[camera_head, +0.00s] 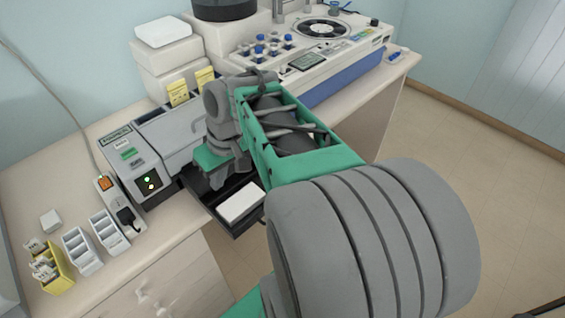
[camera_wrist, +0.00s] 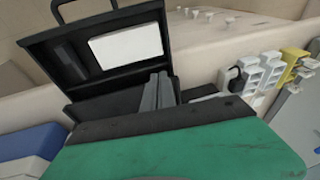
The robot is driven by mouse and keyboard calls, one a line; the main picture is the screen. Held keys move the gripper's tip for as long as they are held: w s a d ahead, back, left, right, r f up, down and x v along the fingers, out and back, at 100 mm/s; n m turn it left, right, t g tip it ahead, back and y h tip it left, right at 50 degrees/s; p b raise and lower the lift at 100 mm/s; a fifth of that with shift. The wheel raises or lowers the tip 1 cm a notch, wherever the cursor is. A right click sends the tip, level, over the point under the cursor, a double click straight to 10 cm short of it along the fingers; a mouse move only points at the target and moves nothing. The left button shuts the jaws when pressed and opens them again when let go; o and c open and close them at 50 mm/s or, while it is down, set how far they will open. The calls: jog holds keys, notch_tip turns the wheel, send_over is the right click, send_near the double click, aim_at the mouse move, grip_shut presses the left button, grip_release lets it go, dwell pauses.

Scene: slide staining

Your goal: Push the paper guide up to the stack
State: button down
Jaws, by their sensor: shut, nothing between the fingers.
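The black paper tray (camera_head: 240,231) is pulled out of the grey machine (camera_head: 149,168). A white paper stack (camera_head: 240,203) lies flat in it, and the stack also shows in the wrist view (camera_wrist: 127,45). In the wrist view a dark upright piece beside the stack, on its left, looks like the paper guide (camera_wrist: 79,54); its outline is hard to tell from the black tray. My gripper (camera_wrist: 157,80) is shut and empty, with its grey fingers over the tray just below the stack. In the head view my arm hides part of the tray and the guide.
A power strip (camera_head: 112,200), white racks (camera_head: 81,249) and a yellow rack (camera_head: 52,271) stand left of the machine. White boxes (camera_head: 170,58) and a large stainer (camera_head: 310,55) stand behind. The tray overhangs the bench edge, with open floor beyond.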

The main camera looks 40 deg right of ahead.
jog(key=s+d+t+y+p, duration=0.1)
jog(key=s+d, duration=0.2)
jog(key=d, duration=0.4)
jog(key=s+d+n+y+p, duration=0.1)
jog(key=s+d+y, duration=0.15)
jog(key=d, duration=0.55)
jog(key=s+d+t+y+p, duration=0.1)
jog(key=s+d, duration=0.2)
jog(key=d, duration=0.4)
jog(key=b+x, duration=0.1)
jog(key=x, duration=0.7)
jog(key=shift+w+a+f, duration=0.15)
jog(key=shift+w+f, duration=0.1)
jog(key=shift+f, duration=0.05)
